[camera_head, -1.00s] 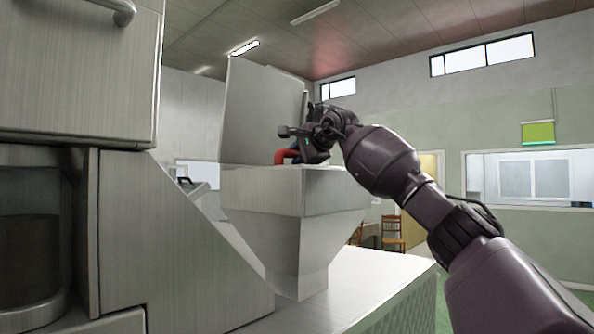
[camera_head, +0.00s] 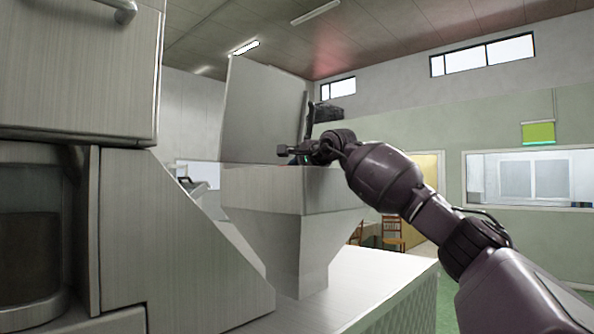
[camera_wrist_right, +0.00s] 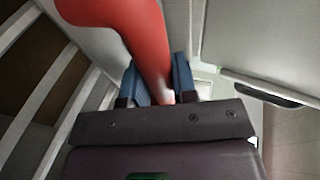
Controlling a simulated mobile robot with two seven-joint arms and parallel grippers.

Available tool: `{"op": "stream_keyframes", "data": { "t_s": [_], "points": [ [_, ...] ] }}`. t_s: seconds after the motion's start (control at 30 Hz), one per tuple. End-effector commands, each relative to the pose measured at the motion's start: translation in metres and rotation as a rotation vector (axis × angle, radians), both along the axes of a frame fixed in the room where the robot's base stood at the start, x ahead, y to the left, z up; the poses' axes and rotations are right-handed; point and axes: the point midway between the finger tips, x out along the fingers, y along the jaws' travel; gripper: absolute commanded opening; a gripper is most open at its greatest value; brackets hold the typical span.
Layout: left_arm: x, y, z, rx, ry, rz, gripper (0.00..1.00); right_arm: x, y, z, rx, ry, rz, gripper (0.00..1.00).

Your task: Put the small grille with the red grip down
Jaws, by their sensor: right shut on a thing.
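My right gripper (camera_head: 302,158) is low over the open top of the steel hopper (camera_head: 290,190), and the hopper's rim hides its fingertips in the head view. In the right wrist view its blue fingers (camera_wrist_right: 160,80) are shut on the red grip (camera_wrist_right: 145,35), a thick curved handle. Pale bars with dark gaps (camera_wrist_right: 50,95) show at the left of that view. I cannot tell whether they belong to the small grille or whether the grille touches anything. My left gripper is not in view.
A raised steel lid (camera_head: 262,108) stands upright behind the hopper. A large steel machine (camera_head: 125,200) fills the left side. The pale worktop (camera_head: 375,285) is clear at the hopper's right. Wooden chairs (camera_head: 393,232) stand far back.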

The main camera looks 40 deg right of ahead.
Motion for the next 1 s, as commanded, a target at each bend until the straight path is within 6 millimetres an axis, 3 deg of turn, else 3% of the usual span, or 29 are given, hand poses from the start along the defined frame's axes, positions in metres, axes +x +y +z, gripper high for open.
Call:
{"op": "stream_keyframes", "data": {
  "t_s": [0.27, 0.3, 0.47, 0.77, 0.93, 1.0],
  "points": [
    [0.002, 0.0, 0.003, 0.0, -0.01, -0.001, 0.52, -0.001, 0.0, -0.003, 0.001, -0.004, 0.0, 0.0],
    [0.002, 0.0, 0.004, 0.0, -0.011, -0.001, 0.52, 0.0, 0.0, -0.005, 0.0, -0.001, 0.0, 0.28],
    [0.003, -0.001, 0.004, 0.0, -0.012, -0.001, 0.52, 0.0, 0.0, -0.004, 0.0, -0.001, 0.0, 0.51],
    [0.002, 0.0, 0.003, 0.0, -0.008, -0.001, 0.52, 0.0, 0.0, -0.003, 0.001, -0.003, 0.0, 0.51],
    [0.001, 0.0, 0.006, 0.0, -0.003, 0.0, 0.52, 0.0, 0.0, 0.01, 0.002, -0.004, 0.0, 0.51],
    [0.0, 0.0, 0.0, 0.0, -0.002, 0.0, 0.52, -0.01, 0.0, 0.013, -0.002, -0.007, -0.001, 0.51]
  ]
}}
